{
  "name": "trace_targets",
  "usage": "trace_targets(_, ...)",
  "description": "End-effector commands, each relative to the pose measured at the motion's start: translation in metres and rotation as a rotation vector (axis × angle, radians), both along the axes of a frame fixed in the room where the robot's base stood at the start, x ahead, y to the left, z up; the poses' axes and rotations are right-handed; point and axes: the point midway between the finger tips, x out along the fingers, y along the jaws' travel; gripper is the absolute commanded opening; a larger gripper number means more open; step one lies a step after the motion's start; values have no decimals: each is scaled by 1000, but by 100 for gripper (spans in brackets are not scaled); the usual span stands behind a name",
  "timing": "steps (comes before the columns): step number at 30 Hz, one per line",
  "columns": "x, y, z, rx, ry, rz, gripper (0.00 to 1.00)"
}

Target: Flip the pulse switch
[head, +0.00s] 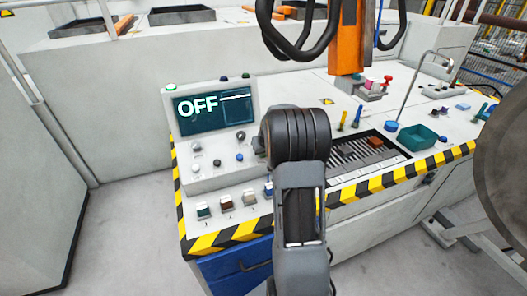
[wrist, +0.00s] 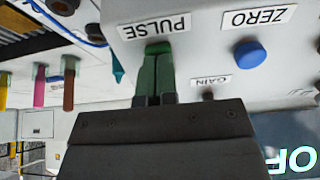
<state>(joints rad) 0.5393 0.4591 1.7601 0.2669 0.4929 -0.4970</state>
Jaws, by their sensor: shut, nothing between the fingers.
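The PULSE label (wrist: 155,25) shows upside down on the pale panel in the wrist view. My gripper (wrist: 158,52) is shut, its two green fingers side by side with nothing between them. Its tips are right at the panel by the PULSE label. The pulse switch itself is hidden by or hard to tell from the fingertips, so I cannot tell contact or its position. In the head view the screen (head: 215,111) on the console reads OFF. My arm hides the gripper and that part of the panel there.
A blue knob (wrist: 250,54) under the ZERO label and a small GAIN knob (wrist: 208,95) are beside the gripper. Several coloured switches sit along the console's front. A teal bin (head: 417,137) and a slotted tray stand to the right; a striped edge borders the desk.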

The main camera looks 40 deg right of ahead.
Motion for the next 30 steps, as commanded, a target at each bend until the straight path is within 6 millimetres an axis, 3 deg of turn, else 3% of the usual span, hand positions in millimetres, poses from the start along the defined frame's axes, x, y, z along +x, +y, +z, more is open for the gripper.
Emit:
trace_targets(1, 0, 1, -9, 10, 14, -4, 0)
trace_targets(17, 11, 1, -2, 1, 0, 0, 0)
trace_targets(20, 8, 2, 7, 0, -2, 0, 0)
trace_targets(30, -25, 8, 65, 2, -6, -6, 0)
